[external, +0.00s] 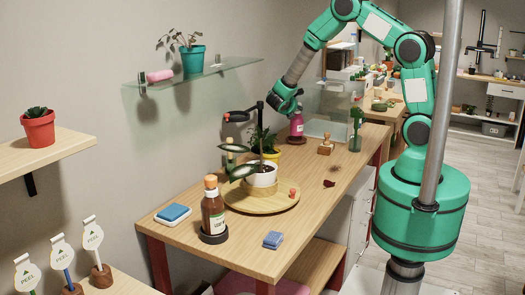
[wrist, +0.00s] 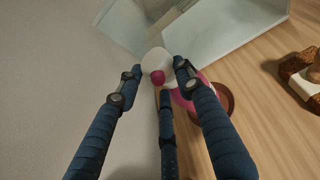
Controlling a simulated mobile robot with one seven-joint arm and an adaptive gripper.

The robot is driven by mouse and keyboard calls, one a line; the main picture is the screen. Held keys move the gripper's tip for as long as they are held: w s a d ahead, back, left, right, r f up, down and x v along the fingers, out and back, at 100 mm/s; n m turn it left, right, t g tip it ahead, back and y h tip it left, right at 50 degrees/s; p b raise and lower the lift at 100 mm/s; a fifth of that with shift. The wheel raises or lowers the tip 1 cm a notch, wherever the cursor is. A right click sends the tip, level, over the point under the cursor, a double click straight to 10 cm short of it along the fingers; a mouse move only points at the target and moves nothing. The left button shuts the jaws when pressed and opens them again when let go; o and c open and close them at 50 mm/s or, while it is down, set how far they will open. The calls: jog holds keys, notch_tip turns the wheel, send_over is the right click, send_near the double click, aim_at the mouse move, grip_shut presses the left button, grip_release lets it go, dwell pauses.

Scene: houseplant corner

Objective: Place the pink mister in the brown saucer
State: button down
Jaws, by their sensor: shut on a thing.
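The pink mister (external: 297,124) is upright at the back of the wooden table, near the wall. In the wrist view its white head (wrist: 154,59) lies between my fingertips, with part of its pink body (wrist: 182,100) below. My gripper (external: 286,103) is shut on the mister's head from above; it also shows in the wrist view (wrist: 156,72). The brown saucer (external: 296,141) is directly below the mister, and its rim shows beside the pink body in the wrist view (wrist: 229,105). I cannot tell whether the mister's base touches the saucer.
A clear glass-like box (external: 335,102) stands close behind the mister. A wooden stamp (external: 325,147) and a green bottle (external: 355,135) are to the right. A potted plant on a round wooden tray (external: 240,205) stands in front. A glass shelf (external: 215,72) hangs on the wall.

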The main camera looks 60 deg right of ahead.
jog(key=shift+f+b, duration=0.3)
jog(key=shift+f, duration=1.7)
jog(key=c, duration=1.1)
grip_release()
jog(key=shift+r, duration=0.15)
jog(key=p+v, duration=0.1)
jog(key=v, duration=1.1)
jog(key=shift+r, duration=0.1)
